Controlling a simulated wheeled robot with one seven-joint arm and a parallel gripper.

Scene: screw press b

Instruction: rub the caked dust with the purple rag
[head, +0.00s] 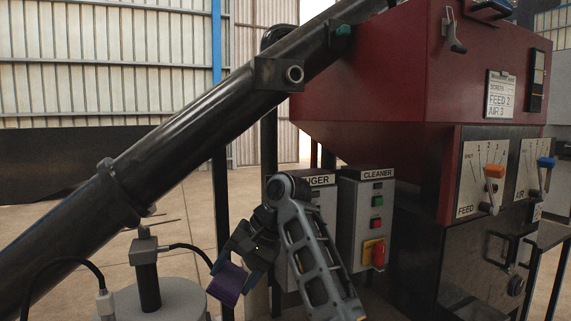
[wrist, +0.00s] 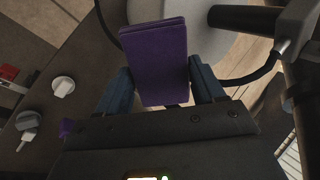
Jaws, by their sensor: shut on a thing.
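The purple rag (head: 229,284) is a folded, flat pad held in my gripper (head: 234,270), at the lower middle of the head view. In the wrist view the rag (wrist: 155,52) sits between the two blue-grey fingers of my gripper (wrist: 160,75), which are shut on it from both sides. The rag is beside the right edge of a round light-grey lid (head: 178,300). I cannot tell whether it touches anything. I cannot make out the caked dust in either view.
A sensor post (head: 148,275) with black cables stands on the lid. A thick black tube (head: 180,137) slopes above it. The grey CLEANER box (head: 376,230) with buttons is right of my arm, below a red hopper (head: 370,85). Open floor (head: 60,225) lies left.

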